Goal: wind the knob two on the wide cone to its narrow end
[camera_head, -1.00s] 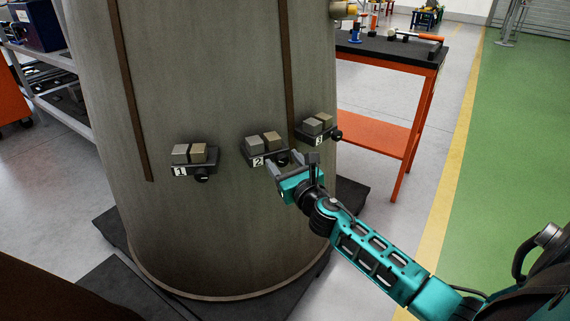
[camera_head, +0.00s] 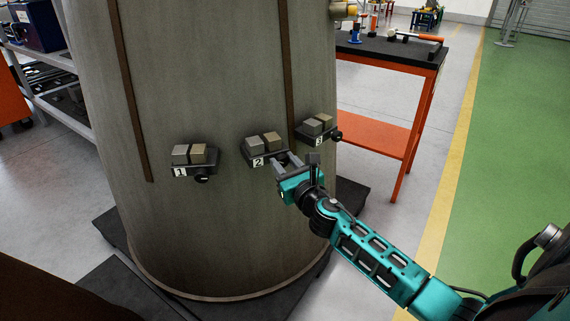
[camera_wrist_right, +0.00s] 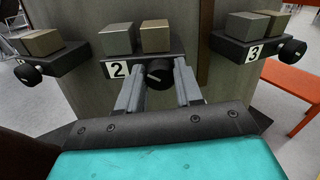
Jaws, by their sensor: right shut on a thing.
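The wide cone (camera_head: 215,225) stands upright, a large grey-brown metal body with dark vertical strips. Three numbered brackets with paired blocks sit on its side. Bracket two (camera_head: 254,160) is the middle one. Its black knob two (camera_wrist_right: 158,73) shows in the right wrist view between the two grey fingers, with a pale mark on its face. My right gripper (camera_head: 285,160) is shut on this knob, just below the bracket; it also shows in the right wrist view (camera_wrist_right: 158,88). In the head view the fingers hide most of the knob. My left gripper is not in view.
Bracket one with its knob (camera_head: 202,178) is to the left, bracket three with its knob (camera_head: 336,135) close on the right. An orange table (camera_head: 425,75) with tools stands behind at right. A dark base (camera_head: 345,200) lies under the cone. Green floor is open at right.

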